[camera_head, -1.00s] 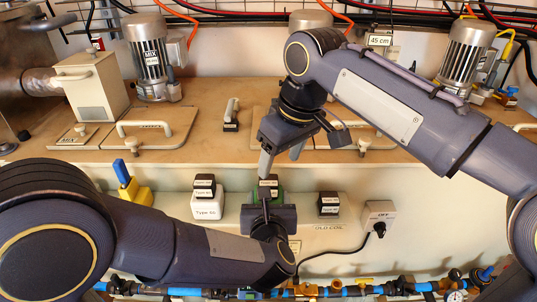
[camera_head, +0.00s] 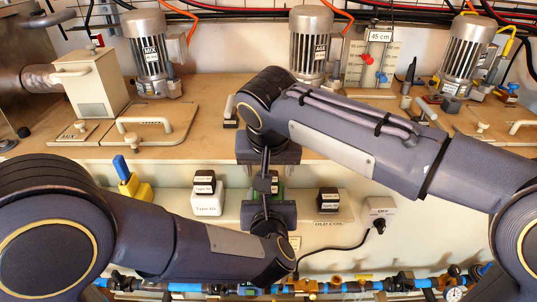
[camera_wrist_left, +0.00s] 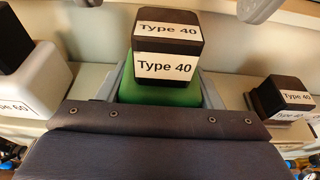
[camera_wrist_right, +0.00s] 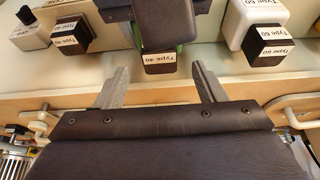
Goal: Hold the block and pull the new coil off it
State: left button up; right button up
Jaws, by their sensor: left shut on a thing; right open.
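The green block (camera_wrist_left: 160,93) stands upright on the ledge with the new coil, a black cap marked Type 40 (camera_wrist_left: 165,45), seated on top. My left gripper (camera_wrist_left: 168,82) is shut on the green block, one finger on each side. My right gripper (camera_wrist_right: 160,68) is open above the coil, its fingers spread either side of the coil (camera_wrist_right: 160,60) in the right wrist view. Its fingertips also show at the top edge of the left wrist view (camera_wrist_left: 207,6), apart from the coil. In the head view the right wrist and left gripper (camera_head: 267,195) mostly hide block and coil.
A white block (camera_head: 207,206) with a black Type 60 cap stands left. A black Type 40 coil (camera_head: 328,200) sits right, by the OLD COIL label. Further right is a switch box (camera_head: 380,208) with a cable. A yellow and blue part (camera_head: 133,185) stands far left.

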jog(key=shift+x, duration=2.5)
jog(key=c, duration=1.1)
jog(key=shift+r, duration=0.1)
jog(key=shift+c, duration=0.2)
jog(key=shift+r, duration=0.65)
jog(key=shift+r, duration=2.6)
pick_arm(q)
jog(key=o, duration=1.1)
